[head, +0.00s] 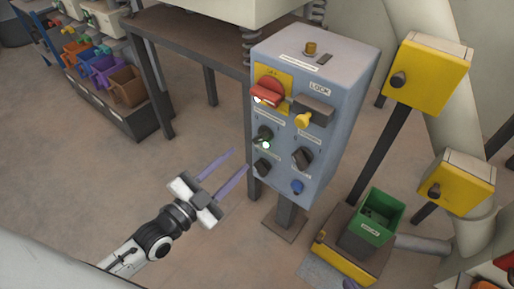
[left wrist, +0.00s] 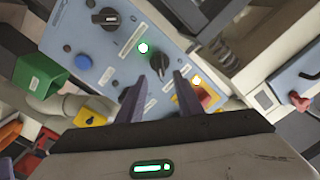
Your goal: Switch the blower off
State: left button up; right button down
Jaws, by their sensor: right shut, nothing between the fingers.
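A blue-grey control box (head: 325,120) on a post carries the switches; I cannot read which label names the blower. A dark rotary switch (head: 264,132) sits at its left, just above a lit green lamp (head: 266,146). Two more black knobs, right (head: 301,157) and lower left (head: 263,167), are below. My left gripper (head: 240,159) is open and empty, its two fingers pointing at the box's lower left face. In the left wrist view a black knob (left wrist: 159,62) lies just beyond and between the fingertips, beside the green lamp (left wrist: 143,47). My right gripper is not in view.
A red switch (head: 268,91) on a yellow plate and a yellow-handled lock switch (head: 304,119) are above; a blue button (head: 297,186) is below. A green bin (head: 376,216) and yellow boxes (head: 430,75) stand right. A brown table (head: 190,38) is behind.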

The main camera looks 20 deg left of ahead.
aim_at(258, 141)
pick_arm(q)
jog(key=b+x, duration=0.1)
jog(key=x, duration=0.8)
jog(key=shift+w+d+b, duration=0.1)
jog(key=shift+b, duration=0.2)
grip_shut()
